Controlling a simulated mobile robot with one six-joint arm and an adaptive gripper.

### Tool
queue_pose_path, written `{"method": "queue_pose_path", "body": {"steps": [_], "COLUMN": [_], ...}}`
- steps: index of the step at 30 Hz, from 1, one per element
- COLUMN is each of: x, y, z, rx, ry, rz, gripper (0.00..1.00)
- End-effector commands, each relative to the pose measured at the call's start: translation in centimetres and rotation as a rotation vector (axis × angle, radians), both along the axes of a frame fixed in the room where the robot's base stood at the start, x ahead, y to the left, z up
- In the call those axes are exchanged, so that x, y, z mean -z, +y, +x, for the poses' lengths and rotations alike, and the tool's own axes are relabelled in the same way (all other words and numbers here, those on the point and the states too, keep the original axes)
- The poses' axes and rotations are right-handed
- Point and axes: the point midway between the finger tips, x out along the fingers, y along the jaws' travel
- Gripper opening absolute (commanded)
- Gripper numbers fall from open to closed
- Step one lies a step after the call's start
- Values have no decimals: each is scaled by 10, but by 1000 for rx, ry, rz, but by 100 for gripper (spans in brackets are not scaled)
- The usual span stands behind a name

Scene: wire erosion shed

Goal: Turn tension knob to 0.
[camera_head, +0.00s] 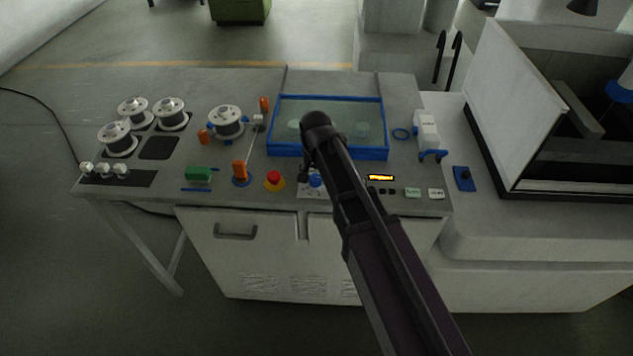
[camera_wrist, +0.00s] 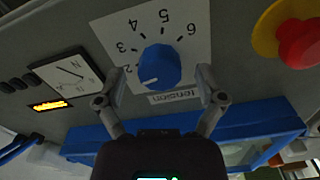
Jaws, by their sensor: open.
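The blue tension knob (camera_wrist: 160,67) sits on a white dial plate (camera_wrist: 117,22) with the word "tension"; it also shows in the head view (camera_head: 315,180), partly hidden by my arm. The figures 2 to 6 show upside down around it. A short white mark on the knob points to the lower left in the wrist view, past the 2. Lower figures there are not readable, with a finger close by. My gripper (camera_wrist: 160,84) is open, one finger on each side of the knob; I cannot tell whether they touch it.
A red emergency button (camera_wrist: 300,42) is close to the right in the wrist view. A needle gauge (camera_wrist: 68,75) and an orange display (camera_wrist: 50,105) are to the left. The blue-framed tank (camera_head: 387,128) lies behind the knob; a green block (camera_head: 199,174) is further left.

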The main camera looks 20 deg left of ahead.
Motion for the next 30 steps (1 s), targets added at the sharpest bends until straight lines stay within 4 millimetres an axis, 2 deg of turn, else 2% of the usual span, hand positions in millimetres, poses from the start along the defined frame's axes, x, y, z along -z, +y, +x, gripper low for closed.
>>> {"method": "queue_pose_path", "body": {"steps": [15,23,24,26,30], "x": [5,5,5,5,5], "y": [0,0,0,-5,-2], "z": [0,0,0,0,0], "rx": [0,0,0,3,-3], "ry": [0,0,0,0,0], "rz": [0,0,0,0,-2], "gripper": [88,11,6,6,6]}}
